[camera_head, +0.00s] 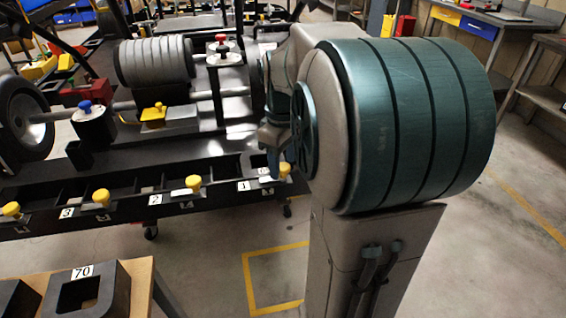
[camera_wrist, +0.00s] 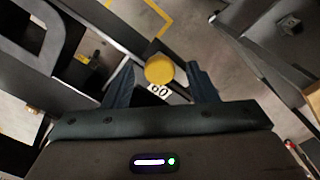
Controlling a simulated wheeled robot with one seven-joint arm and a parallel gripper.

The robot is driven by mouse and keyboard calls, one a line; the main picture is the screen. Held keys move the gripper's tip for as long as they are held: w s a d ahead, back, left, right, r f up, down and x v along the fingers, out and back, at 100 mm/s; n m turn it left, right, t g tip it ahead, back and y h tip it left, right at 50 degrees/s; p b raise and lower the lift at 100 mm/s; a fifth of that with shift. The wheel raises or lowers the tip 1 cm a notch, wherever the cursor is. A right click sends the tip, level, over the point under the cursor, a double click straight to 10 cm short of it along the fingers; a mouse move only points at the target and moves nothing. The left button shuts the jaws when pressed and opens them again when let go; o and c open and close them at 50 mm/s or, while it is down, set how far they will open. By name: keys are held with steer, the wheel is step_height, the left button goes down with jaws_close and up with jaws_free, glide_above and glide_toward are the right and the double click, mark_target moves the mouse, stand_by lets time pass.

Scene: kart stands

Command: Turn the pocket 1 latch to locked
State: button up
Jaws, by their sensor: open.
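The pocket 1 latch has a round yellow knob (camera_head: 284,170) at the right end of the stand's front rail, right of the label 1 (camera_head: 243,186). In the wrist view the knob (camera_wrist: 159,69) shows as a yellow disc. A small white plate (camera_wrist: 159,90) with dark marks lies beside it. My gripper (camera_wrist: 162,80) is open, with one finger on each side of the knob. Gaps show between knob and fingers in that view; I cannot tell their depth. My arm hides part of the rail's right end in the head view.
More yellow knobs (camera_head: 193,183) run along the front rail (camera_head: 130,206) to the left. Above the rail stand a wheel (camera_head: 22,118), a ribbed grey cylinder (camera_head: 155,62) and a blue knob (camera_head: 85,105). A wooden table (camera_head: 139,282) with dark blocks is at front left.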

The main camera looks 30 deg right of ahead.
steer(key=shift+f, duration=0.25)
steer(key=c, duration=1)
steer(key=shift+o, duration=0.2)
